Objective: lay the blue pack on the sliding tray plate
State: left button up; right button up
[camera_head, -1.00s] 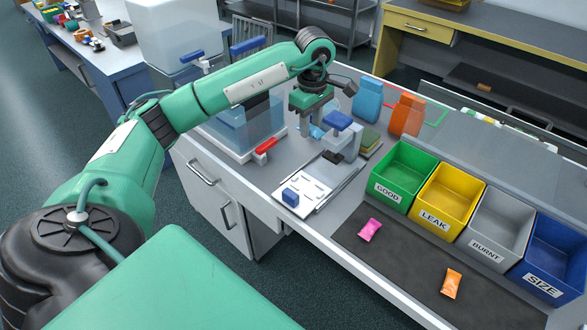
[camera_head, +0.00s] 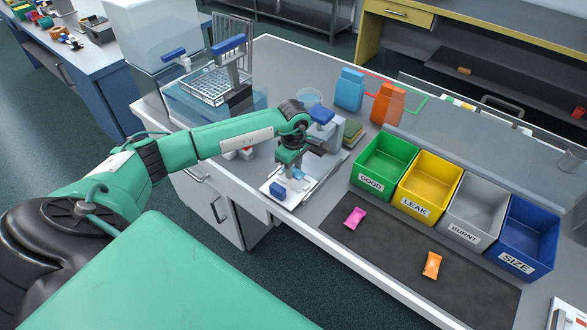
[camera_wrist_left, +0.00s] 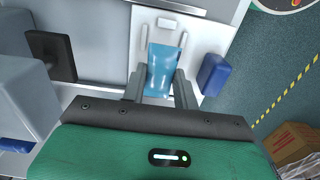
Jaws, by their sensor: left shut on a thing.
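The light blue pack (camera_head: 298,174) is held in my left gripper (camera_head: 291,170), whose jaws are shut on it. In the left wrist view the pack (camera_wrist_left: 160,68) stands out between the two fingers (camera_wrist_left: 160,88), over the white sliding tray plate (camera_wrist_left: 199,44). In the head view the plate (camera_head: 268,184) lies at the bench's near edge, under my gripper, with a dark blue block (camera_head: 278,190) at its front corner. I cannot tell whether the pack touches the plate. My right gripper is in neither view.
A press-like device with a blue top (camera_head: 321,116) stands just behind the plate. A water tank with a raised basket (camera_head: 215,87) is at the left. Green (camera_head: 365,182), yellow, grey and blue bins stand at right. Pink (camera_head: 355,217) and orange (camera_head: 432,264) packs lie on the dark mat.

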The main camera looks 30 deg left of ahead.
aim_at(294, 170)
pick_arm(q)
jog(key=shift+f, duration=0.85)
jog(key=shift+f+b, duration=0.6)
jog(key=shift+b, duration=0.1)
jog(key=o, duration=0.9)
jog(key=shift+o, duration=0.2)
jog(key=shift+r, duration=0.1)
jog(key=shift+r+p, duration=0.55)
jog(key=shift+p, duration=0.2)
jog(key=shift+r, duration=0.35)
notch_tip(294, 170, up, 11)
jog(key=b, duration=0.3)
jog(key=shift+r, duration=0.2)
